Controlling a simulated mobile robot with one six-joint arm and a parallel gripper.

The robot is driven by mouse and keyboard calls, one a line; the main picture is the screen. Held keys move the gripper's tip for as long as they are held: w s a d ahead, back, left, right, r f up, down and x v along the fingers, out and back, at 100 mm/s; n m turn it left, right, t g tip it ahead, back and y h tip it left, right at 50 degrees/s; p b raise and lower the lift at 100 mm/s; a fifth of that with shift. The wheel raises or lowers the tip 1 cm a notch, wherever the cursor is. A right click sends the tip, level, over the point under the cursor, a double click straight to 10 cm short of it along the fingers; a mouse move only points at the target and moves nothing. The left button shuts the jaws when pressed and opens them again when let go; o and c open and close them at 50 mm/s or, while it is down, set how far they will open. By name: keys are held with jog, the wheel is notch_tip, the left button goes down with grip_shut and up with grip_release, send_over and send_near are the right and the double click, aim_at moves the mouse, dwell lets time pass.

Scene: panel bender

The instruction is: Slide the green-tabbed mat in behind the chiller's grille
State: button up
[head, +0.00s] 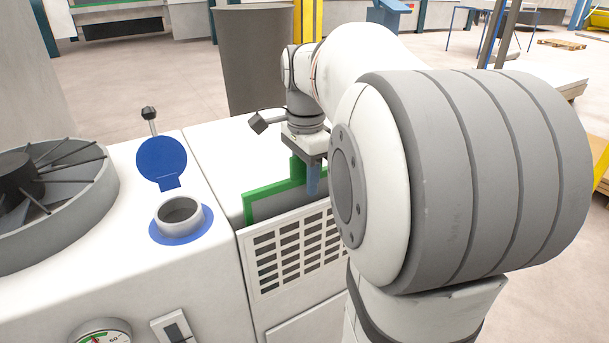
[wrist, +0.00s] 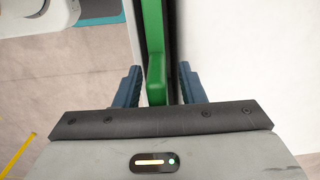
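The mat (head: 284,204) is a grey panel with a green border. It stands upright behind the chiller's white slatted grille (head: 296,251), its upper part above the grille and its lower part hidden. Its green tab (head: 297,168) rises from the top edge. My gripper (head: 312,184) is at the tab, pointing down, partly hidden by my arm. In the wrist view, the green tab (wrist: 156,82) lies between the two blue fingers of my gripper (wrist: 160,68). Gaps show on both sides, wider on the right, so the fingers are open around it.
A blue-lidded filler neck (head: 180,217) and a large fan (head: 45,195) are on the white housing at left. A dark lever (head: 258,122) stands near my wrist. A grey bin (head: 252,60) is behind. My own arm covers the grille's right side.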

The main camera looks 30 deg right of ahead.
notch_tip(320, 180, up, 8)
jog(key=shift+f+p, duration=0.1)
jog(key=shift+p, duration=0.4)
dwell(0.5)
